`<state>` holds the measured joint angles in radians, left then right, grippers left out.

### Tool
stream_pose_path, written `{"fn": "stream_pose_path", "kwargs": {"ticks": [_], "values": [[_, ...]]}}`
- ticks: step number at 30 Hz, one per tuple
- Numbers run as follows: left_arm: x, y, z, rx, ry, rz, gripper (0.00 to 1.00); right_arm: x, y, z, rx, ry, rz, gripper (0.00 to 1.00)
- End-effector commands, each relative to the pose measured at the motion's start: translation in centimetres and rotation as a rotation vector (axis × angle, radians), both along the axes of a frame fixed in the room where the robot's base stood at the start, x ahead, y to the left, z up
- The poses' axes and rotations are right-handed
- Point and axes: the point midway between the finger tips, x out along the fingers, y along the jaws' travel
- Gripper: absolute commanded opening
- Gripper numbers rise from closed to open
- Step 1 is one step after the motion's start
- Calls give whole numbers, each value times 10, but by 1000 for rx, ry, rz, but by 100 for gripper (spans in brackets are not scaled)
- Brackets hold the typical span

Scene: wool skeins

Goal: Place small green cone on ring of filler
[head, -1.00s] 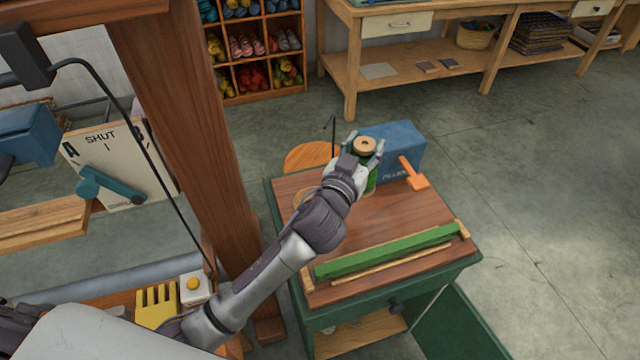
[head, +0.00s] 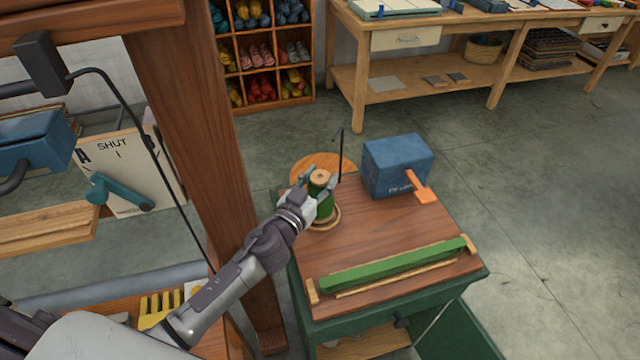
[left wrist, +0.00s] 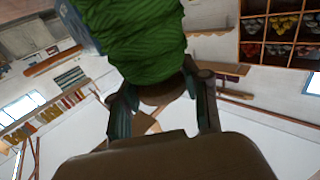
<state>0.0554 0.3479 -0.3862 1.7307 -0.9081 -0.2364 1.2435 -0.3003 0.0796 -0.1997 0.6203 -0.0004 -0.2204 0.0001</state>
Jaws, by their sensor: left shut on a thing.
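My left gripper (head: 318,197) is shut on the small green cone (head: 325,209), a green wound skein with a tan wooden top. The cone stands about upright over a pale ring (head: 335,222) at the far left of the wooden cabinet top. The ring shows partly around the cone's base; I cannot tell whether the cone touches it. In the left wrist view the green wool (left wrist: 135,40) fills the top middle between the fingers. The blue filler box (head: 397,165), with an orange handle (head: 421,191), stands to the right. My right gripper is not in view.
A thin dark hooked rod (head: 341,155) rises close behind the cone. A round wooden disc (head: 310,163) lies behind the cabinet's back-left corner. A green bar (head: 395,265) lies along the front. A thick wooden post (head: 200,130) stands left. The middle of the top (head: 385,225) is clear.

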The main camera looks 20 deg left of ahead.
Motion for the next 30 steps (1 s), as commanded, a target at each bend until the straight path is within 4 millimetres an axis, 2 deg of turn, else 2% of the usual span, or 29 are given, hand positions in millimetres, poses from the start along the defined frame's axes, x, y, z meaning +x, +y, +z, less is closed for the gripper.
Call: {"fn": "stream_pose_path", "kwargs": {"ticks": [1, 3, 15, 16, 19, 20, 30], "values": [[0, 0, -9, -1, -2, 3, 0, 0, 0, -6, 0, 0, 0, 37], [1, 0, -13, 0, -2, 2, 0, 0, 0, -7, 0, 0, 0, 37], [0, 0, -18, 0, -3, 1, 0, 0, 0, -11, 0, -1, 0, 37], [0, 0, -17, 1, -2, 1, 51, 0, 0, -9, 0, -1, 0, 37], [0, 0, -17, 1, -1, 1, 68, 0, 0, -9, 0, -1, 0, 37], [0, 0, -17, 1, -1, 1, 72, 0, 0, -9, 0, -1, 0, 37], [0, 0, -14, 2, -2, 1, 72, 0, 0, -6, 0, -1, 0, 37]]}}
